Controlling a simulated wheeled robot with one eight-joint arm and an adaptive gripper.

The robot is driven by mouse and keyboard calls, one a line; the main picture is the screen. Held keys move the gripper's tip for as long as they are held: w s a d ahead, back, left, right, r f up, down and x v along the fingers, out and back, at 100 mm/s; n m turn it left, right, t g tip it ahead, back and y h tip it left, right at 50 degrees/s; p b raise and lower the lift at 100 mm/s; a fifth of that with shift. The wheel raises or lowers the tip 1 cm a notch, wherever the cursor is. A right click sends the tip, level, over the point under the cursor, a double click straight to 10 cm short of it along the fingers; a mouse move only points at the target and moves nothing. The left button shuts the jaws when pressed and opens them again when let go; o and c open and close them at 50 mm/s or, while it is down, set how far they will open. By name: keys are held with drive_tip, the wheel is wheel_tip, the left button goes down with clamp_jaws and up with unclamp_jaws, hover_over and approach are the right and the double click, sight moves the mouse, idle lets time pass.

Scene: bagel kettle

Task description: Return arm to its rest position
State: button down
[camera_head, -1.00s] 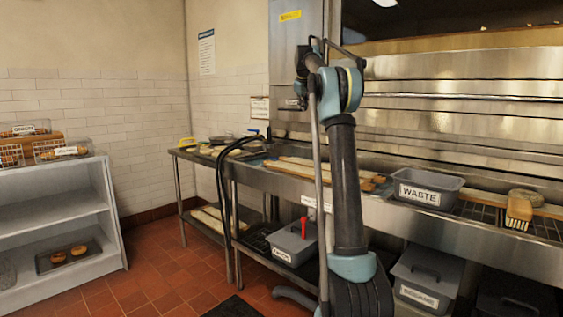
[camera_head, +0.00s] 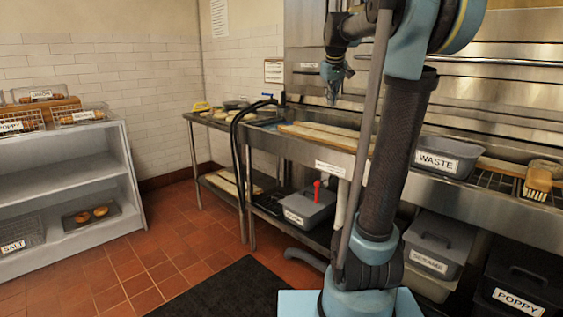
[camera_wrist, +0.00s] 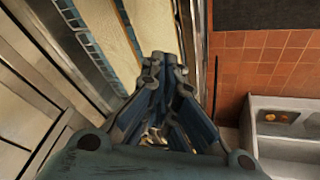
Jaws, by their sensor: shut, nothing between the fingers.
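My gripper (camera_head: 334,88) hangs in the upper middle of the head view, pointing down, in front of the steel oven front and above the long steel counter. In the wrist view my gripper (camera_wrist: 158,78) reaches up from the bottom centre, its fingers together and empty. My arm stands upright through the middle right of the head view and hides part of the counter. In the wrist view the long boards (camera_wrist: 108,40) lie to the left of the fingers and the red tile floor (camera_wrist: 255,65) to the right.
The steel counter (camera_head: 345,175) carries long boards and a grey WASTE bin (camera_head: 448,157). A white shelf (camera_head: 65,165) with bagel baskets stands at left. A dark mat (camera_head: 225,290) lies on open floor.

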drive_tip(key=s+f+m+g, duration=0.2)
drive_tip(key=s+f+m, duration=0.1)
drive_tip(key=s+f, duration=3.1)
drive_tip(key=s, duration=0.4)
drive_tip(key=shift+m+g+y, duration=0.3)
drive_tip(key=shift+m, duration=0.1)
